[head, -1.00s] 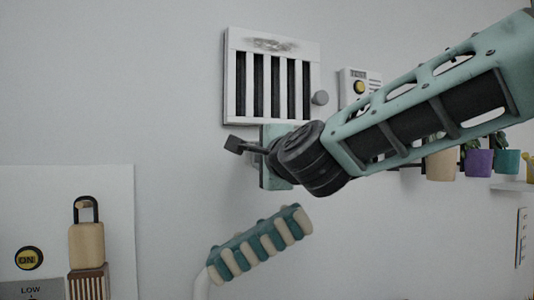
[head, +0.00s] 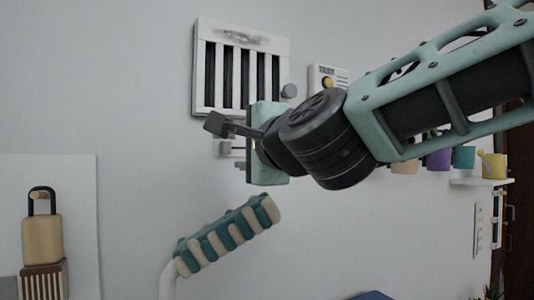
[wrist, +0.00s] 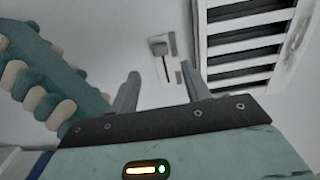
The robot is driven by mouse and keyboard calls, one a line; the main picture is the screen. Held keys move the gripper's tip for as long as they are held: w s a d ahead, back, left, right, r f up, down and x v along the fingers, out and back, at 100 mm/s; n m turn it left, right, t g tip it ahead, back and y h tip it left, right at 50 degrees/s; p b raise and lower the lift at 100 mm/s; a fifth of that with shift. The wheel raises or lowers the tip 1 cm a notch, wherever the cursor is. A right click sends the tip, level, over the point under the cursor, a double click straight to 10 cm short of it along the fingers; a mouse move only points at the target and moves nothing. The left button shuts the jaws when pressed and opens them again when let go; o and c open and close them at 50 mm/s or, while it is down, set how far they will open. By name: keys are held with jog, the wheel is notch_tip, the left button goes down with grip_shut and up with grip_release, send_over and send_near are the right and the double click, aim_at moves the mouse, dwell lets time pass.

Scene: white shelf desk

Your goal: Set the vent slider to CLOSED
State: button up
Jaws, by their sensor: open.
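The white vent grille (head: 240,68) with dark slots is on the wall, behind and above my gripper in the head view. Just under it, a small grey slider knob (head: 225,147) shows on the wall, partly hidden by my gripper. In the wrist view the slider (wrist: 160,47) is a grey knob at the upper end of a pale plate with a slot, beside the grille (wrist: 245,42). My gripper (head: 214,124) is open and empty. In the wrist view its fingertips (wrist: 163,82) are spread below the slider in the picture, apart from it. The CLOSED marking is not readable.
A teal-and-cream striped handle (head: 228,236) stands below my gripper, and close on the left in the wrist view. A padlock (head: 42,238) is at lower left. Pots (head: 437,159) line a shelf at right.

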jog(key=p+v, duration=0.2)
jog(key=v, duration=0.6)
jog(key=shift+s, duration=0.25)
jog(key=s+f+n+g+b, duration=0.2)
jog(key=f+n+g, duration=0.15)
jog(key=f, duration=0.55)
jog(key=s+a+f+n+g+b, duration=0.1)
jog(key=s+f+n+g, duration=0.3)
jog(key=f, duration=0.6)
jog(key=s+f+n+g+b, duration=0.1)
jog(key=f+n+g+b, duration=0.15)
jog(key=f+n, duration=0.5)
jog(key=s+d+f+n+g+h+b, duration=0.1)
jog(key=s+d+f+n+g+h, duration=0.2)
jog(key=s+d+f, duration=0.2)
jog(key=s+d+f+n+g+h+b, duration=0.1)
jog(key=s+d+f+n+g+h, duration=0.2)
jog(key=f, duration=0.9)
jog(key=s+d, duration=0.2)
jog(key=d, duration=0.1)
jog(key=shift+s+g+b, duration=0.3)
jog(key=shift+s, duration=0.05)
